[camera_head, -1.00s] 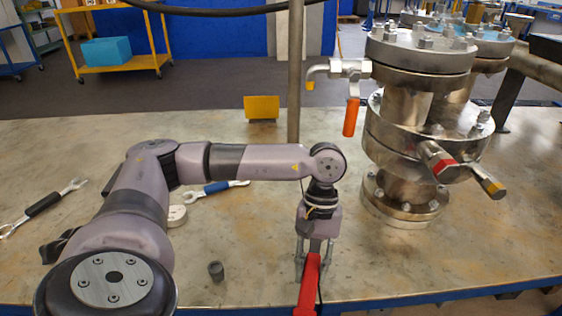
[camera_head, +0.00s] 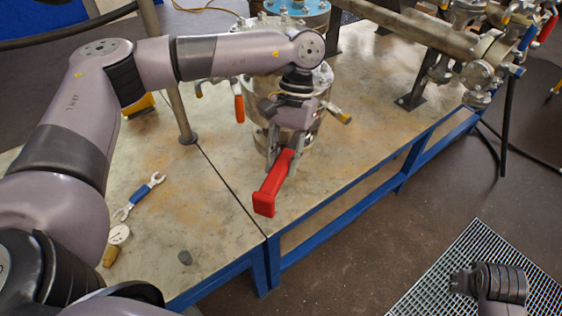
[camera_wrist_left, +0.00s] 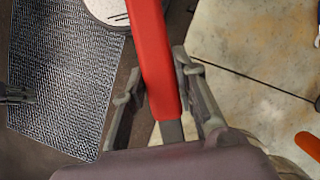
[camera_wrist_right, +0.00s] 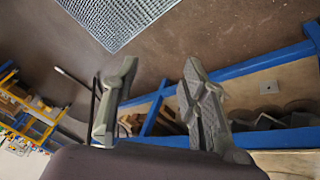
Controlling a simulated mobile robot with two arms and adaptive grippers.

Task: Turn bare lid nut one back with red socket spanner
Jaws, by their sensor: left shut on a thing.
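My left gripper (camera_head: 287,147) is shut on the red socket spanner (camera_head: 270,188), in front of the steel flanged vessel (camera_head: 317,112) and partly covering it. The spanner also shows between the left fingers (camera_wrist_left: 158,95) in the left wrist view, its red length (camera_wrist_left: 152,50) running up the picture. The lid nuts are hidden behind my left arm or too small to make out, so I cannot tell whether the spanner touches one. My right gripper (camera_head: 462,282) is at the lower right over the floor; its fingers (camera_wrist_right: 160,70) are apart and empty.
An orange-handled valve (camera_head: 239,106) sticks out left of the vessel. A post (camera_head: 178,105) stands left. Floor grating (camera_head: 420,285) lies at right.

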